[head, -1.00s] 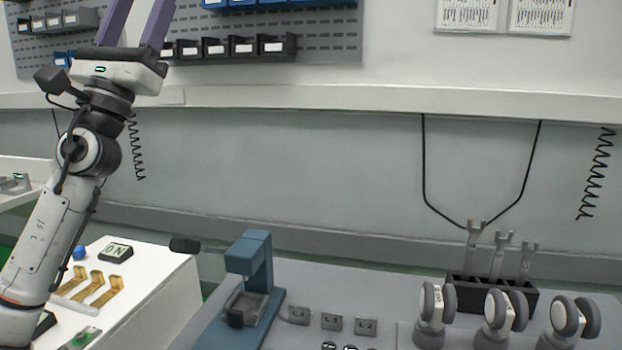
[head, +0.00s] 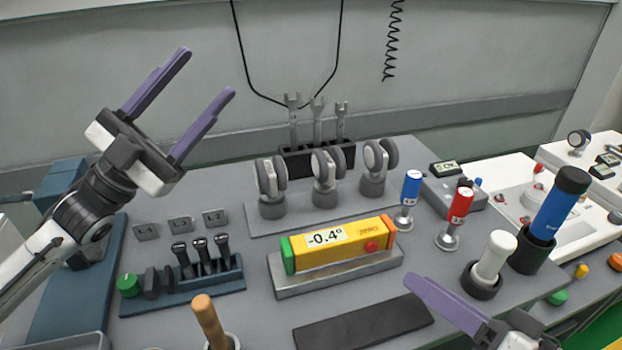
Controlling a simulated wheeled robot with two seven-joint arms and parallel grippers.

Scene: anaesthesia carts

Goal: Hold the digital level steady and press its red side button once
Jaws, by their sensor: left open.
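The digital level (head: 345,247) is a yellow bar with a green left end, an orange right end and a display reading -0.4°. It lies in a grey metal holder (head: 338,275) on the bench, in the middle of the head view. Its red button (head: 372,247) shows on the front face near the right end. My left gripper (head: 208,70) is open and empty, raised to the upper left of the level, apart from it. My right gripper (head: 440,295) shows only in part at the bottom edge, with one purple finger visible, right of and nearer than the level.
Behind the level stand several grey wheels (head: 326,180) and a wrench rack (head: 315,158). Blue (head: 411,188) and red (head: 459,205) handled tools and a white-topped cylinder (head: 494,255) stand to its right. A dark switch block (head: 205,270) is left. A dark flat pad (head: 363,322) lies in front.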

